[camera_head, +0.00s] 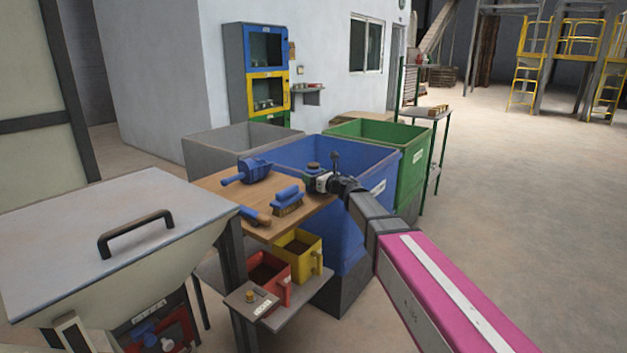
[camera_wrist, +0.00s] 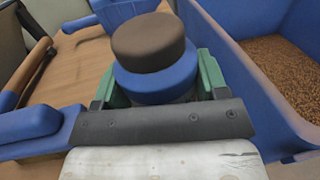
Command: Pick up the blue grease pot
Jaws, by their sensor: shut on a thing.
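The blue grease pot (camera_wrist: 158,82) has a round blue body and a dark brown top. It sits between the green fingers of my gripper (camera_wrist: 162,88) in the wrist view, and the gripper is shut on it. In the head view the pot (camera_head: 312,168) shows small at my gripper (camera_head: 316,181), by the table's right edge and the blue bin. The pot's lower part is hidden by the gripper, so I cannot tell whether it touches the table.
The wooden table (camera_head: 217,182) holds a blue scoop (camera_head: 252,171), a blue-handled brush (camera_head: 288,200) and a wood-and-blue tool (camera_head: 254,216). A blue bin (camera_head: 372,168) of grain stands close on the right. Red (camera_head: 272,272) and yellow (camera_head: 300,252) containers sit on a lower shelf.

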